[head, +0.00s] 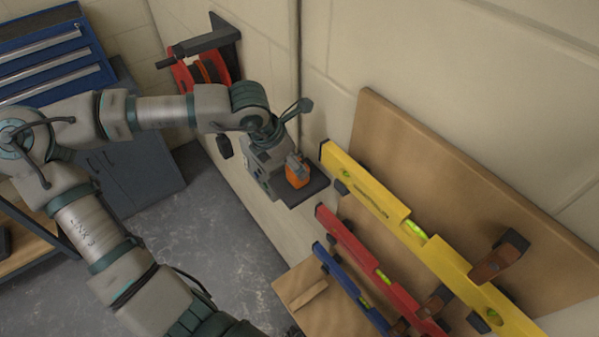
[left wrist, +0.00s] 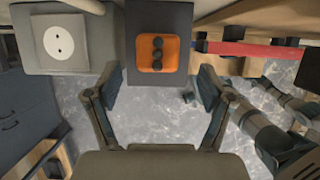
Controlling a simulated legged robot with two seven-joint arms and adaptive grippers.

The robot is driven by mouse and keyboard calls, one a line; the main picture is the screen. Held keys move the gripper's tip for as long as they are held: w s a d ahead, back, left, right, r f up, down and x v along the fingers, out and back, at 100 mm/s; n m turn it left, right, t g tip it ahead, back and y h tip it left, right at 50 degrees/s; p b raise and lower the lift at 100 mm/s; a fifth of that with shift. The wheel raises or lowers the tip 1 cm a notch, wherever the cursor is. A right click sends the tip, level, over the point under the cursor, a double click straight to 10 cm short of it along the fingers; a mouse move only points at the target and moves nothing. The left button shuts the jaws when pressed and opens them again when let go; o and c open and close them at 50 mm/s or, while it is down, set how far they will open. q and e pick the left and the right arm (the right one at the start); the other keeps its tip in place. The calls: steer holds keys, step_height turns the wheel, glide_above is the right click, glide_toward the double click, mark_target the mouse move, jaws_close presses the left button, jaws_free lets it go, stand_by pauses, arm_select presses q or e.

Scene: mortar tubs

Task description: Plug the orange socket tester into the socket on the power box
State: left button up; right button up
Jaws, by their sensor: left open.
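The orange socket tester (head: 297,172) sits on a dark shelf (head: 316,189) at the side of the grey power box (head: 262,172) on the wall. In the left wrist view the tester (left wrist: 145,62) shows dark round parts on its face. The white round socket (left wrist: 59,43), with two holes, is on the power box (left wrist: 97,42) to the left of it. My left gripper (left wrist: 160,86) is open and empty, its fingers spread below the tester in that view, apart from it. In the head view my left wrist hides part of the box. I cannot make out my right gripper.
A wooden board right of the shelf carries a yellow level (head: 400,222), a red level (head: 357,246) and a blue level (head: 345,280). A red reel (head: 185,76) hangs on the wall behind my arm. A blue drawer cabinet (head: 55,55) stands far left. The floor below is open.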

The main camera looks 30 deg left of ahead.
mark_target(291, 177)
arm_select(q)
steer(key=shift+w+f, duration=0.1)
steer(key=shift+f, duration=0.05)
steer(key=shift+a, duration=0.35)
steer(key=shift+a+f, duration=0.15)
steer(key=shift+f, duration=0.1)
steer(key=f, duration=0.1)
steer(key=w+d+f, duration=0.1)
steer(key=w+f+p, duration=0.1)
steer(key=f, duration=0.1)
steer(key=shift+d, duration=0.3)
steer(key=shift+w+d, duration=0.1)
steer(key=shift+d, duration=0.1)
